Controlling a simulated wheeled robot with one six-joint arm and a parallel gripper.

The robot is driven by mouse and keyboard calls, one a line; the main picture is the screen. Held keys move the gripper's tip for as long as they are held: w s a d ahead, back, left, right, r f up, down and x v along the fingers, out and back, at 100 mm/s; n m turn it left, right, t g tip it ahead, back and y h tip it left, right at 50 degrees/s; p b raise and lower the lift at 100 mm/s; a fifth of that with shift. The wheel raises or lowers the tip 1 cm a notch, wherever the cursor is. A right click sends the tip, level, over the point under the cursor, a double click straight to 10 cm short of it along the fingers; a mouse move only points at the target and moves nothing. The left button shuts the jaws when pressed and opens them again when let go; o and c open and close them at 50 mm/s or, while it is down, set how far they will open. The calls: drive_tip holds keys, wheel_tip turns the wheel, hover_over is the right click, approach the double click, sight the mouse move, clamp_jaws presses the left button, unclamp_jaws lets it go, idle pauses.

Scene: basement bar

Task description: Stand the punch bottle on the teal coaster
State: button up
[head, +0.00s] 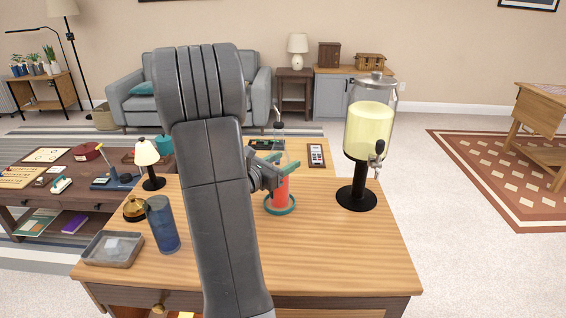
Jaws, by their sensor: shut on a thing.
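The punch bottle (281,192) is clear with red liquid in its lower part and looks upright. My gripper (283,168), with teal fingers, comes in from the left and is shut on the bottle's upper part. The teal coaster (279,212) is a round, teal-rimmed disc on the wooden table. The bottle's base appears inside the coaster's rim; I cannot tell whether it touches the coaster or hangs just above it.
On the wooden table (345,245), a drink dispenser (370,130) with yellow liquid stands right of the coaster. A blue tumbler (162,225), a grey tray (112,248) and a small lamp (148,160) are at the left. The table's front right is clear.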

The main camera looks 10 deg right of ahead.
drive_tip(key=shift+f+b, duration=0.15)
drive_tip(key=shift+b, duration=0.2)
drive_tip(key=o, duration=1.5)
drive_tip(key=shift+r+p, duration=0.2)
drive_tip(key=shift+p, duration=0.15)
drive_tip(key=b+v, duration=0.2)
drive_tip(key=v, duration=1)
drive_tip(key=shift+d, duration=0.1)
